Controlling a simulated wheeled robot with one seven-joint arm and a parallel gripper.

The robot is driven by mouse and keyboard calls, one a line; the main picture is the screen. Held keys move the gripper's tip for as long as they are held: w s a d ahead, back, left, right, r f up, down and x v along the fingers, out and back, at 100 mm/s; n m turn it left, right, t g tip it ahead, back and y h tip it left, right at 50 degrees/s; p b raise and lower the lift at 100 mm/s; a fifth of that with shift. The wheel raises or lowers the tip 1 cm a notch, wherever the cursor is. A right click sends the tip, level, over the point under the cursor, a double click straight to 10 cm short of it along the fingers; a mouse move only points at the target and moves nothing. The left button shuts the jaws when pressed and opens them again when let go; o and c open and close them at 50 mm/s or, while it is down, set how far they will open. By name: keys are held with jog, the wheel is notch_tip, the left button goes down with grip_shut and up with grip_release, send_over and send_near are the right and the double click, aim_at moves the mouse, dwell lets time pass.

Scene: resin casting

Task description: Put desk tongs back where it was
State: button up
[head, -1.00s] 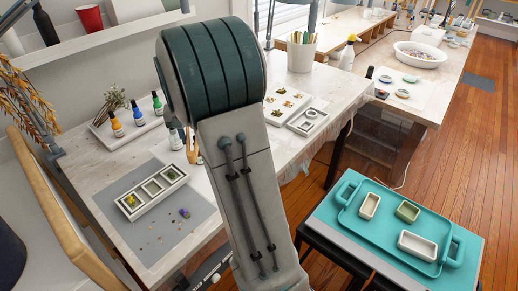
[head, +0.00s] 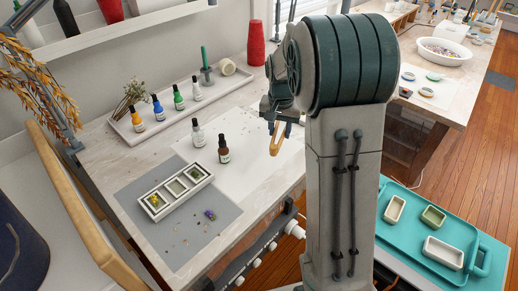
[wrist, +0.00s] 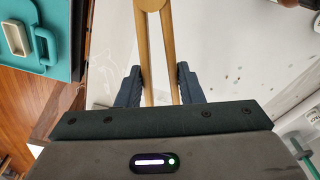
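The desk tongs (head: 275,141) are light wooden tongs with two arms joined at a rounded end. In the wrist view the tongs (wrist: 151,5) run between my fingers, joined end pointing away. My gripper (wrist: 158,85) is shut on both tong arms, one finger against each side. In the head view my gripper (head: 279,113) is partly hidden by my arm and is over the right part of the worktable (head: 232,236), with the tongs pointing downward. I cannot tell whether their tip touches the table.
Two dropper bottles (head: 223,150) stand left of the tongs on a white sheet (head: 255,170). A three-compartment mould (head: 161,215) lies on a grey mat (head: 215,232). A tray (head: 122,127) of colour bottles is behind. A teal tray (head: 398,239) stands right.

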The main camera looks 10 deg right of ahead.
jog(key=p, duration=0.1)
send_over(256, 158)
notch_tip(256, 158, down, 4)
jog(key=shift+f, duration=0.2)
jog(key=shift+f+p, duration=0.3)
jog(key=shift+f, duration=1.75)
jog(key=shift+f, duration=0.25)
jog(key=o, duration=0.5)
jog(key=shift+r, duration=0.1)
jog(key=shift+r, duration=0.1)
notch_tip(256, 158, up, 11)
jog(key=s+r+n, duration=0.1)
jog(key=s+n, duration=0.1)
jog(key=s, duration=0.7)
jog(key=s+r+n+t, duration=0.1)
jog(key=s+r+n, duration=0.1)
jog(key=s, duration=0.7)
jog(key=s+r+n+t, duration=0.1)
jog(key=s+r+n, duration=0.1)
jog(key=s, duration=0.7)
jog(key=shift+d+y+b, duration=0.3)
jog(key=shift+d+b, duration=0.05)
jog(key=shift+b, duration=0.05)
